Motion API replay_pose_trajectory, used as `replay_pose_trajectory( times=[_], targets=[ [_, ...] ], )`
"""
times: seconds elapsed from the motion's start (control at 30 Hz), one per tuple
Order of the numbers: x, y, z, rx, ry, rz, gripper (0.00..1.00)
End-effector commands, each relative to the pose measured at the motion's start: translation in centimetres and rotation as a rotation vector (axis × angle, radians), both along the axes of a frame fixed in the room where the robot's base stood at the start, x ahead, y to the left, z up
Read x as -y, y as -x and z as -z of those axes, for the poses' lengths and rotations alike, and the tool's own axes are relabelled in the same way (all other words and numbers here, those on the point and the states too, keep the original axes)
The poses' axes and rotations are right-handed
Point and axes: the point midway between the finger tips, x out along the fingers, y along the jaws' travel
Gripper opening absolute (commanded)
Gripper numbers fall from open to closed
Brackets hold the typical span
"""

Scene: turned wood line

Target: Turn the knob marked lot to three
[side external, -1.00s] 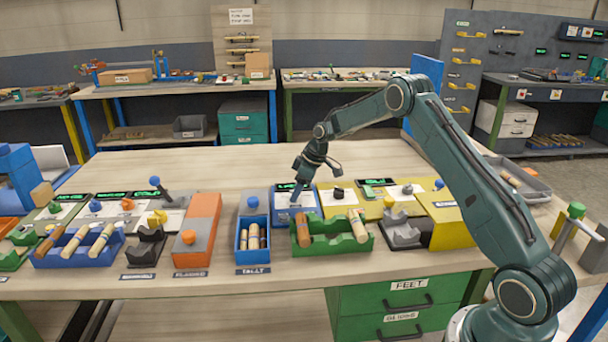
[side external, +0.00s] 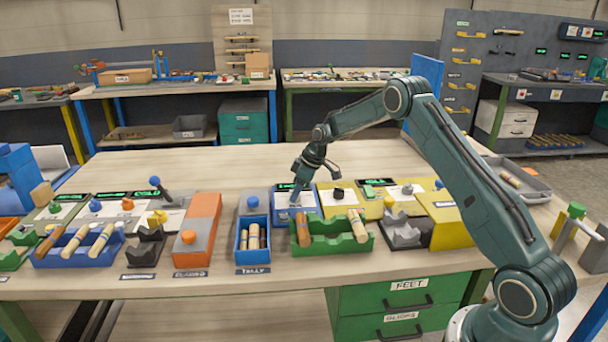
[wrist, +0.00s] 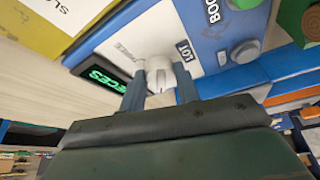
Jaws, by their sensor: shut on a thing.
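The knob marked lot (wrist: 160,72) is a small white knob on a white panel with a blue frame. A LOT label (wrist: 185,51) sits beside it in the wrist view. My gripper (wrist: 160,92) is shut on this knob, a finger on each side. In the side external view my gripper (side external: 296,196) points down at the blue-framed panel (side external: 306,206), and the knob is mostly hidden there. A green-lit display (wrist: 103,79) sits near the knob; its text is only partly readable. I cannot tell the knob's setting.
A yellow panel with a black knob (side external: 338,193) stands just right of my gripper. A green rack with wooden pieces (side external: 335,244) and a blue bin (side external: 253,256) stand in front. The table behind is clear.

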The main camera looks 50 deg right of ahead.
Motion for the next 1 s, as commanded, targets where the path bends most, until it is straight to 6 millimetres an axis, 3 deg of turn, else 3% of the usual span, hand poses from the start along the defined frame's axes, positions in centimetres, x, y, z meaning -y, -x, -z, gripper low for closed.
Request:
replay_pose_trajectory(
  times=[0.37,1.0],
  targets=[
    [-0.22,0.08,-0.06,0.0,0.0,0.182,0.09],
    [-0.77,-0.03,-0.08,0.002,0.0,0.769,0.09]
  ],
)
